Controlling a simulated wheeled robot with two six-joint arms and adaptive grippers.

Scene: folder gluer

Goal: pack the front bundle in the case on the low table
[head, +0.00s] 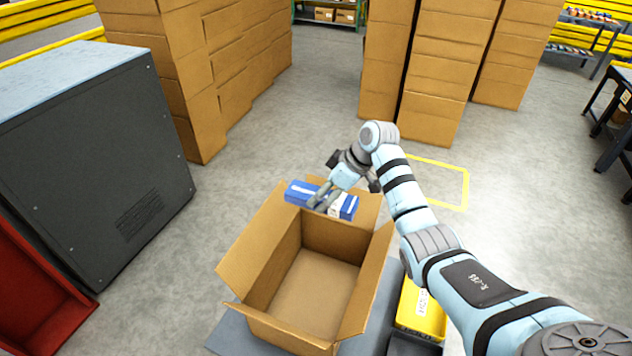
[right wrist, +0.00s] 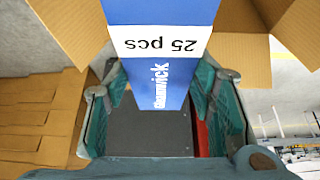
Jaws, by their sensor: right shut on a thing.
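The bundle (head: 300,190) is a blue block with a white band, held level at the far edge of the case. It also shows in the right wrist view (right wrist: 160,12), with "25 pcs" printed on the white band. My right gripper (head: 322,202) is shut on it, a finger on each side. The open cardboard case (head: 266,262) stands on the grey low table (head: 233,336), its flaps spread outward. The visible part of its floor is bare. The bundle overlaps the far flap in the head view; I cannot tell whether they touch. My left gripper is not in view.
A yellow bin (head: 420,312) stands right of the case, beneath my right arm. A dark cabinet (head: 95,150) and a red container (head: 35,300) stand at the left. Tall carton stacks (head: 205,75) are behind. Grey floor between is clear.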

